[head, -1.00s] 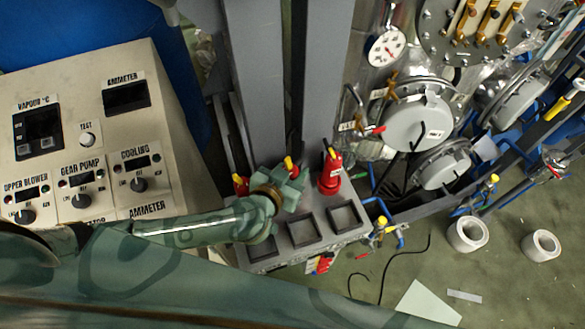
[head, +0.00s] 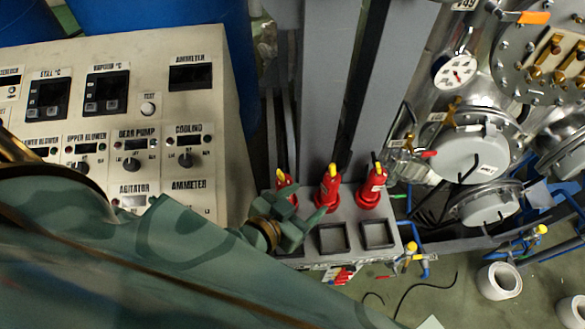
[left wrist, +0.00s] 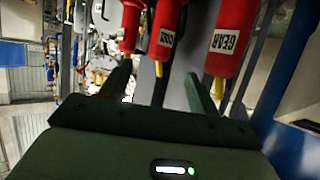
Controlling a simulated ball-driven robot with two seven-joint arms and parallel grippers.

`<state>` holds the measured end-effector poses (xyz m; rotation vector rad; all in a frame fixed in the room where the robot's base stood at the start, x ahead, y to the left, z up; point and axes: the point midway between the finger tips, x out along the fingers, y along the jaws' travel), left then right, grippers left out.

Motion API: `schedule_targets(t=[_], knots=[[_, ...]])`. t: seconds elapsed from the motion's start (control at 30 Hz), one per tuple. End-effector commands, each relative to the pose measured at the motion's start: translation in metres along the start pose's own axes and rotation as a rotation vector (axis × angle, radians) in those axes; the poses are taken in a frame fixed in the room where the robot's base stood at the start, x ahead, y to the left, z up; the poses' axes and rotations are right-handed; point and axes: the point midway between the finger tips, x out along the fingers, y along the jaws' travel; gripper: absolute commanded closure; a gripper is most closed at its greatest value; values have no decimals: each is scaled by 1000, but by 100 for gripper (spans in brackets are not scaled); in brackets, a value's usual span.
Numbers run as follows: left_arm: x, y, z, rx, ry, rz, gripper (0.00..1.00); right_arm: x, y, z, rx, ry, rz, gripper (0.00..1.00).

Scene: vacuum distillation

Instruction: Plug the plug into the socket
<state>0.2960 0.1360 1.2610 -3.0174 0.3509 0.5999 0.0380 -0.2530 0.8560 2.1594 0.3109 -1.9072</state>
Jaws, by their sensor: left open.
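Three red plugs with yellow ends stand in a row on the grey box: left (head: 286,188), middle (head: 328,188) and right (head: 372,190). Square dark recesses, one of them (head: 332,238), lie in front of them on the box top; the leftmost is partly hidden by my gripper. My left gripper (head: 302,216) is open and empty, just in front of the left and middle plugs. In the left wrist view, the fingers (left wrist: 162,88) are spread below a labelled plug (left wrist: 161,35), with another plug marked GEAR (left wrist: 227,40) to the right. My right gripper is not in view.
The beige control panel (head: 95,150) stands at left. Grey upright posts (head: 325,80) rise behind the plugs. Metal vessels and valves (head: 470,150) crowd the right. A red-and-white item (head: 343,275) is on the box front. White rolls (head: 499,281) and a loose black cable lie on the floor.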

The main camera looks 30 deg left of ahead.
Motion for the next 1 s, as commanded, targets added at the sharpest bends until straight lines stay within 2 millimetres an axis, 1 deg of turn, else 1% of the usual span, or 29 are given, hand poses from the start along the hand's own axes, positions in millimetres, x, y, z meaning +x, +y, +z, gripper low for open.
schedule_targets(t=[0.03,0.1,0.2,0.3,1.0], knots=[[-10,0,1,-2,-3,1,38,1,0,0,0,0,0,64],[-22,0,1,-1,-3,1,38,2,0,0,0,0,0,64],[-33,0,1,-1,-2,1,38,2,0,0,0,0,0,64],[-38,0,0,0,-1,1,38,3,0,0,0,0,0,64],[-39,1,0,-1,0,1,38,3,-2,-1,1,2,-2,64]])
